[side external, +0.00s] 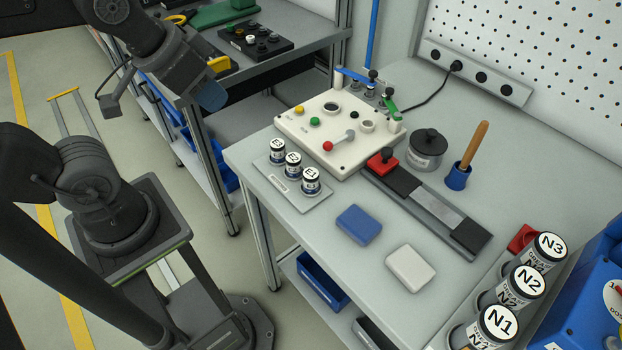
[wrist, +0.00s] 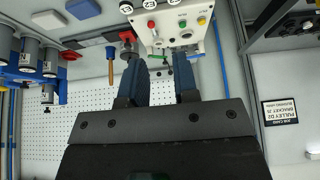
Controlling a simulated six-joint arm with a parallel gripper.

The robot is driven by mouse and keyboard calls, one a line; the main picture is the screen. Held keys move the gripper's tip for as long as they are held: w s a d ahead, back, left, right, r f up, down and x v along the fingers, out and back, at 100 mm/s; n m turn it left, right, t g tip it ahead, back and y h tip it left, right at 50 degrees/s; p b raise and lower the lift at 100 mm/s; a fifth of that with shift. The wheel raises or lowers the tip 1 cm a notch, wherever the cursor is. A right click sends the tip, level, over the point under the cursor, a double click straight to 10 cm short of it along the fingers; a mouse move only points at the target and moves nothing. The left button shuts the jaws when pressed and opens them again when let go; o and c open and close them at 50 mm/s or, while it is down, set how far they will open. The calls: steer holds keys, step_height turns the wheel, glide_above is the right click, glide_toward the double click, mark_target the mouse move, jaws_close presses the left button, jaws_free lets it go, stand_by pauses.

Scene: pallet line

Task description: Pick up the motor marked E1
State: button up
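Three small white-capped motors stand upright in a row on a light plate (side external: 291,190) on the bench. The nearest motor (side external: 311,180) has a cap mark starting with E; its digit is too small to read surely. The middle motor (side external: 293,164) and far motor (side external: 277,151) are alike, their marks unclear. Their caps show at the top edge of the wrist view, such as one cap (wrist: 126,8). My gripper (side external: 211,96) is up to the left of the bench, well apart from the motors. In the wrist view its two blue fingers (wrist: 160,68) are apart with nothing between.
A white control panel (side external: 340,158) with buttons and a red-knobbed lever stands behind the motors. A blue block (side external: 359,225) and white block (side external: 410,268) lie to their right.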

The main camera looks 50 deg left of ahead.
steer(key=o, duration=0.6)
steer(key=n+g, duration=0.6)
steer(key=n, duration=1.1)
glide_above(311, 173)
step_height(311, 173, down, 9)
steer(key=f, duration=0.7)
steer(key=shift+s+f, duration=0.3)
steer(key=shift+w+f, duration=0.15)
steer(key=shift+f, duration=1.25)
steer(key=shift+w+f, duration=0.15)
steer(key=shift+f, duration=1.2)
